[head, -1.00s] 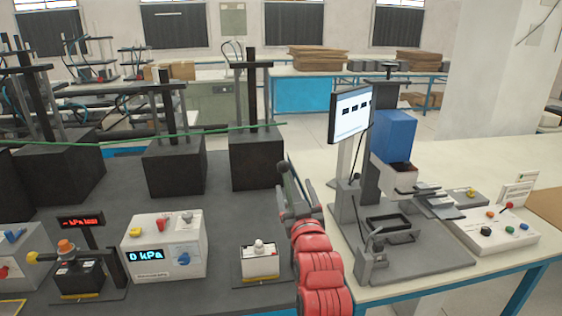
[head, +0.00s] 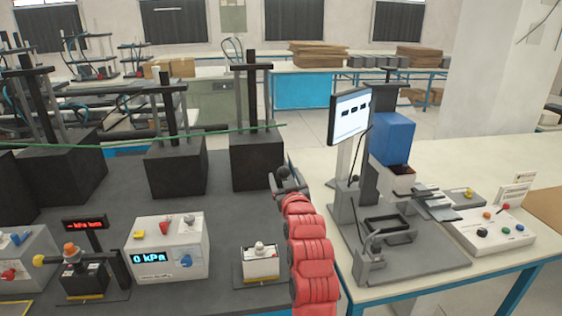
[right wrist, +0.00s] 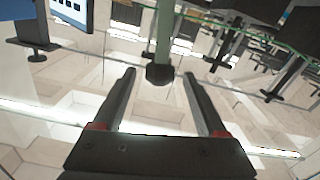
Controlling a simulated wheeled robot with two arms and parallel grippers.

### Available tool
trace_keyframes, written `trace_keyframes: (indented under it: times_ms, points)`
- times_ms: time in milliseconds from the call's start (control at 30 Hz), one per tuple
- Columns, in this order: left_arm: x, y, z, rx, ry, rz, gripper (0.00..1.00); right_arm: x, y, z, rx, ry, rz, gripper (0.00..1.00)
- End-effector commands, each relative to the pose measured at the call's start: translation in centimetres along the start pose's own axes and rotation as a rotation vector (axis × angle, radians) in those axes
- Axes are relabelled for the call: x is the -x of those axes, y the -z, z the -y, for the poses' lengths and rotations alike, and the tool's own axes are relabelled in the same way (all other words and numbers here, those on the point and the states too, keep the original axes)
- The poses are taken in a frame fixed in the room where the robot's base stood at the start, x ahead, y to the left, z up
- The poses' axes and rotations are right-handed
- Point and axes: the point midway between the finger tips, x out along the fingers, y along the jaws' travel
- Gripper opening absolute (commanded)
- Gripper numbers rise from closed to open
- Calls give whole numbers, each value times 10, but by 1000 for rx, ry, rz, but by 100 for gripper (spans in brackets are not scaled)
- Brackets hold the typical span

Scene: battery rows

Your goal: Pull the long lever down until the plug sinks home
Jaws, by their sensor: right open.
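A black unit (head: 82,281) stands at the left of the dark bench in the head view. I cannot tell whether this bar is the long lever. My right gripper (head: 284,178) is raised between the dark bench and the pale table, far from the black unit. In the right wrist view its fingers (right wrist: 160,85) are open and apart. Nothing is held between them. My left gripper is not in view.
A grey box reading 0 kPa (head: 172,246) and a small white unit (head: 260,262) stand on the dark bench. Black blocks with posts (head: 258,160) line its back. A press with a blue head (head: 393,138) and a monitor (head: 349,115) stand on the right table.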

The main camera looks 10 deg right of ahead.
Motion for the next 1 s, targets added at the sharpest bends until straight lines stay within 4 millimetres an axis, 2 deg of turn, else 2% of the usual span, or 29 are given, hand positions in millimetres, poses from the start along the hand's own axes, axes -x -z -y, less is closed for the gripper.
trace_keyframes:
  times_ms: [200,500,967,1000]
  points:
    - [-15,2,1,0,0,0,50,-32,2,-1,1,1,5,75]
    - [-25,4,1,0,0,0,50,-61,2,-1,1,0,0,75]
    - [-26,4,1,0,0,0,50,-68,0,-1,0,-1,-1,75]
    - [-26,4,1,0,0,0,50,-68,0,-1,0,0,-1,70]
